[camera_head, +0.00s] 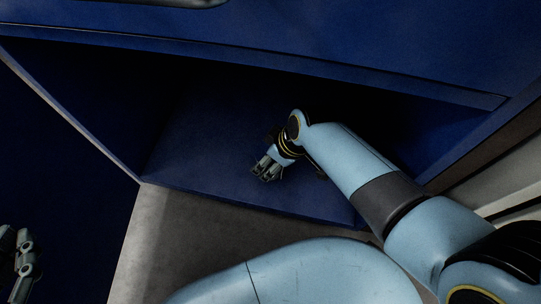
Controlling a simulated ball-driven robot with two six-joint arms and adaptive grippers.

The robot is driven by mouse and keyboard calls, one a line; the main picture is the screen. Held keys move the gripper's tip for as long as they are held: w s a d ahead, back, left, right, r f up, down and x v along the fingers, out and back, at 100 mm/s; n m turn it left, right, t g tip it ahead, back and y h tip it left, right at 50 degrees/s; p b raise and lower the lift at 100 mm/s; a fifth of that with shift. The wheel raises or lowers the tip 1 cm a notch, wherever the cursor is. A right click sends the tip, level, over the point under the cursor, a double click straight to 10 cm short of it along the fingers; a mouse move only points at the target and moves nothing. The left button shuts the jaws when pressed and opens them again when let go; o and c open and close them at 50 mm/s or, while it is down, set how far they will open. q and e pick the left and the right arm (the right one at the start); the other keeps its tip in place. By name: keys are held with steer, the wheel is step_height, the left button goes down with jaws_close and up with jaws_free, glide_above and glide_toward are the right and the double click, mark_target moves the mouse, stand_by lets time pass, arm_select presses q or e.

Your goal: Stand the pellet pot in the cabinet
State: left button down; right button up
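The blue cabinet (205,150) stands open in the head view, with a dark, deep interior. My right arm reaches into it from the right. My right gripper (266,171) is inside the cabinet, low over its blue floor, with its fingers pointing down and to the left. I see nothing between the fingers, but they are too small and dark to tell open from shut. My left gripper (18,262) is at the lower left edge, outside the cabinet, partly cut off by the frame. I cannot make out the pellet pot in this view.
A grey surface (170,230) lies in front of the cabinet floor. The cabinet's left wall edge (75,122) and its upper front edge (270,66) bound the opening. The cabinet floor left of my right gripper looks clear. Pale panels (500,185) stand at the right.

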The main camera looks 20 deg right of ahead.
steer(key=o, duration=0.3)
steer(key=shift+r, duration=0.15)
steer(key=p+v, duration=0.2)
steer(key=v, duration=0.1)
steer(key=shift+w+r+p, duration=0.15)
steer(key=shift+p, duration=0.15)
steer(key=shift+p+v, duration=0.6)
steer(key=shift+v, duration=0.25)
steer(key=shift+p+v, duration=0.7)
steer(key=shift+v, duration=0.25)
arm_select(q)
steer(key=shift+s+a+f+n+g+y, duration=0.2)
steer(key=shift+s+g, duration=0.4)
steer(key=shift+g, duration=0.85)
steer(key=shift+s+a+f+n+g+y, duration=0.15)
steer(key=shift+s+g, duration=0.4)
steer(key=shift+g, duration=0.85)
steer(key=shift+s+a+f+n+g+y, duration=0.1)
steer(key=shift+s+a+g, duration=0.35)
steer(key=shift+g, duration=1)
arm_select(e)
steer(key=shift+s+d+r, duration=0.1)
steer(key=shift+s+r, duration=0.15)
arm_select(q)
steer(key=shift+s+d, duration=0.2)
steer(key=shift+s, duration=0.05)
arm_select(e)
steer(key=shift+s, duration=0.1)
